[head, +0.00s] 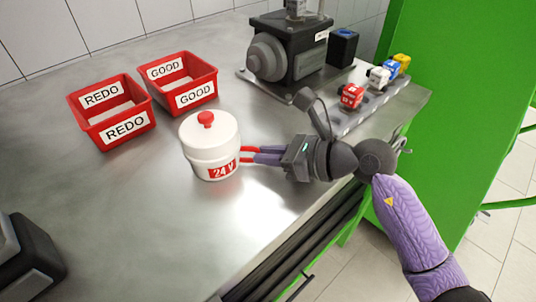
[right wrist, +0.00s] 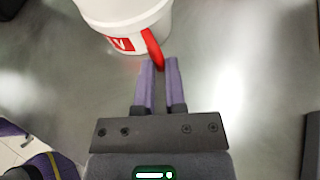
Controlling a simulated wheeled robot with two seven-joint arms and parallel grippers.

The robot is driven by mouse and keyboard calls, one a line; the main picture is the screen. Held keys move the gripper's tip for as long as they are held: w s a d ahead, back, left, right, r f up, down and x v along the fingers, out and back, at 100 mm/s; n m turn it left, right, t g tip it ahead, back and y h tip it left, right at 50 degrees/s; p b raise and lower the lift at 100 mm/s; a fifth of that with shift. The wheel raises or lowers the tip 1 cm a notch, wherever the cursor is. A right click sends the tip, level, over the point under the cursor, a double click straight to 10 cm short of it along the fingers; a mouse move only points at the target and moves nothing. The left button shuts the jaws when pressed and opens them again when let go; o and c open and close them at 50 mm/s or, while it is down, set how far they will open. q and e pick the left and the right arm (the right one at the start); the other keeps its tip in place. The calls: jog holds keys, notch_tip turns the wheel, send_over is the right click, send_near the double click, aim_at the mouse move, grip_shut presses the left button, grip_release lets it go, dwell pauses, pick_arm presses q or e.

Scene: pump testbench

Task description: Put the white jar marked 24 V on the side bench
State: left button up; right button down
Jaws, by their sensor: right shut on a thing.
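The white jar (head: 208,146) has a red lid knob and a red label reading 24 V. It is upright over the steel bench top (head: 110,215), in front of the red bins; I cannot tell whether its base touches the metal. My right gripper (head: 256,154) comes from the right, its purple fingers shut on the red handle at the jar's side. In the right wrist view, the jar (right wrist: 122,14) is cut by the top edge and its red handle (right wrist: 154,48) runs to the fingertips (right wrist: 160,64). My left gripper is not in view.
Red bins marked REDO (head: 112,110) and GOOD (head: 180,80) stand behind the jar. A dark pump (head: 287,52) and a rack with several coloured parts (head: 378,90) stand at the back right. A dark block (head: 28,262) is at lower left.

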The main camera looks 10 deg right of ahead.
jog(key=c, duration=1.1)
grip_release()
jog(key=shift+f, duration=0.1)
jog(key=o, duration=0.4)
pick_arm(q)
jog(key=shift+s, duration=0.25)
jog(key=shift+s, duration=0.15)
pick_arm(e)
jog(key=shift+r, duration=0.3)
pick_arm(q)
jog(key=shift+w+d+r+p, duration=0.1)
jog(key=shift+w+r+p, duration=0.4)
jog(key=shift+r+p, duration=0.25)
pick_arm(e)
jog(key=v, duration=1.2)
